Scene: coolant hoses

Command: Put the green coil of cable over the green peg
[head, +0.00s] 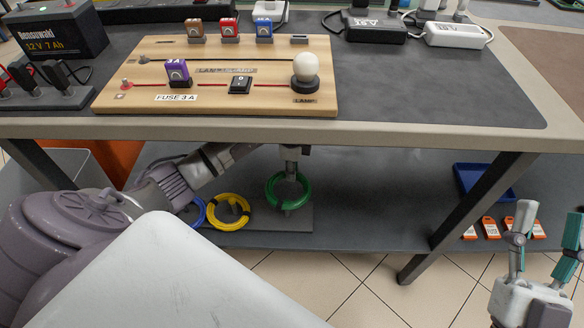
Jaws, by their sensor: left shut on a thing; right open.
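The green coil of cable (270,199) hangs upright below the table top. My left gripper (291,172) comes down from above and is shut on the coil's upper part. The coil is in front of or above the right part of a dark grey base (258,226) on the lower shelf. I cannot tell whether it touches the base. I cannot make out a green peg. My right gripper (546,222) is at the bottom right, its fingers apart and empty, away from the coil.
A yellow coil (228,226) and a partly hidden blue coil (199,216) are left of the green one. The table top (430,95) overhangs the shelf, and a slanted table leg (465,220) stands to the right. A blue tray (485,181) is beyond it.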

